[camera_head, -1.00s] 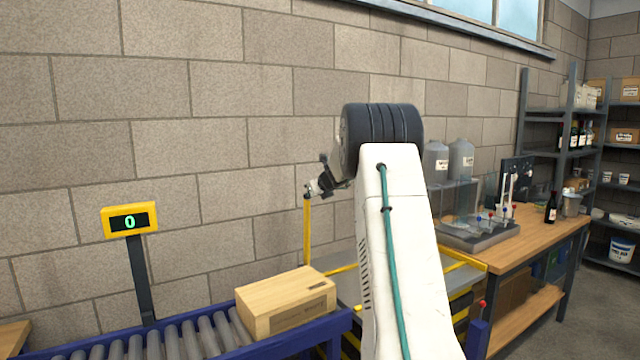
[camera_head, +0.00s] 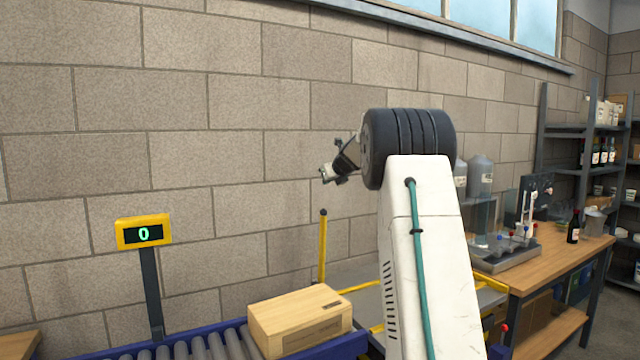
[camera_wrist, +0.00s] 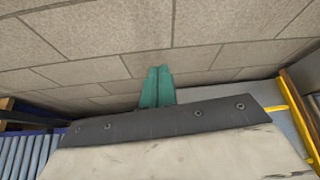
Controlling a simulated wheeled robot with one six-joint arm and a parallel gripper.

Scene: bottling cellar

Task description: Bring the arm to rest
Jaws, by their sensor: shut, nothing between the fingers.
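My gripper (camera_head: 325,174) is raised in front of the block wall, left of my dark wrist joint and above a yellow post. It is small in the head view, and part of the wrist is hidden behind my arm. In the wrist view two teal fingers (camera_wrist: 157,87) lie together beyond a dark-edged pale plate. They are shut with nothing between them, and the wall is behind them.
A wooden box (camera_head: 300,322) sits on the blue-framed roller conveyor (camera_head: 205,345) below. A yellow display (camera_head: 143,232) reading 0 stands at left. A yellow post (camera_head: 322,248) rises below the gripper. A workbench (camera_head: 560,262) with bottles and shelves are at right.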

